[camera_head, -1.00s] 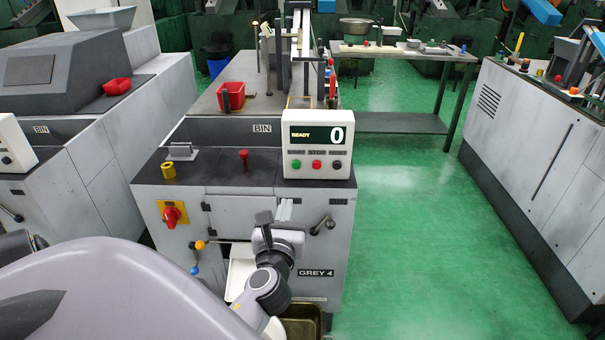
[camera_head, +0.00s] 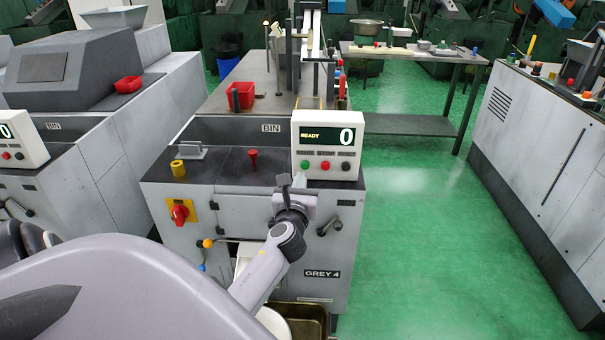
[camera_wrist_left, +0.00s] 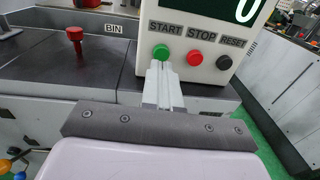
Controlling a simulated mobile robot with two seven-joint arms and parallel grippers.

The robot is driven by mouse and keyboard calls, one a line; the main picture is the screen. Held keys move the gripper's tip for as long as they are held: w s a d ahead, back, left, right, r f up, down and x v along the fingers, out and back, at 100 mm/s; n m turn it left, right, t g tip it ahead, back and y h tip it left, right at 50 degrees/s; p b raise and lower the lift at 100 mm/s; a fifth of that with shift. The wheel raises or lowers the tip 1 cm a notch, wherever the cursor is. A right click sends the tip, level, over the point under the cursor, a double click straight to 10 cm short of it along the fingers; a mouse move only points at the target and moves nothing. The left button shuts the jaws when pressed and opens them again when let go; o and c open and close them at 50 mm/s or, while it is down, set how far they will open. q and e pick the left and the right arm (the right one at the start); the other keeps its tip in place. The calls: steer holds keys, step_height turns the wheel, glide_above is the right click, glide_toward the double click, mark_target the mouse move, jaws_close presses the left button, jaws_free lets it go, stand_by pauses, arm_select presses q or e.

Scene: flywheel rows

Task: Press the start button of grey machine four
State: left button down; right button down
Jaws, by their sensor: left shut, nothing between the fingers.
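The grey machine labelled GREY 4 (camera_head: 235,215) stands in front of me. Its white control box (camera_head: 328,130) reads READY and 0. The green START button (camera_head: 305,166) is the left one of a row of three; it also shows in the left wrist view (camera_wrist_left: 161,52). My left gripper (camera_head: 299,179) is shut and empty. Its fingertips (camera_wrist_left: 159,66) are just below the START button in the picture; I cannot tell whether they touch it. My right gripper is not in view.
The red STOP button (camera_wrist_left: 194,59) and dark RESET button (camera_wrist_left: 224,62) sit right of START. A red knob (camera_head: 253,159) and a yellow ring (camera_head: 178,168) are on the machine's top. A rotary switch (camera_head: 180,212) is on its front. Green floor (camera_head: 410,220) is clear to the right.

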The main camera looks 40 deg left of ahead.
mark_target(304, 166)
arm_select(q)
steer(key=shift+x, duration=1.8)
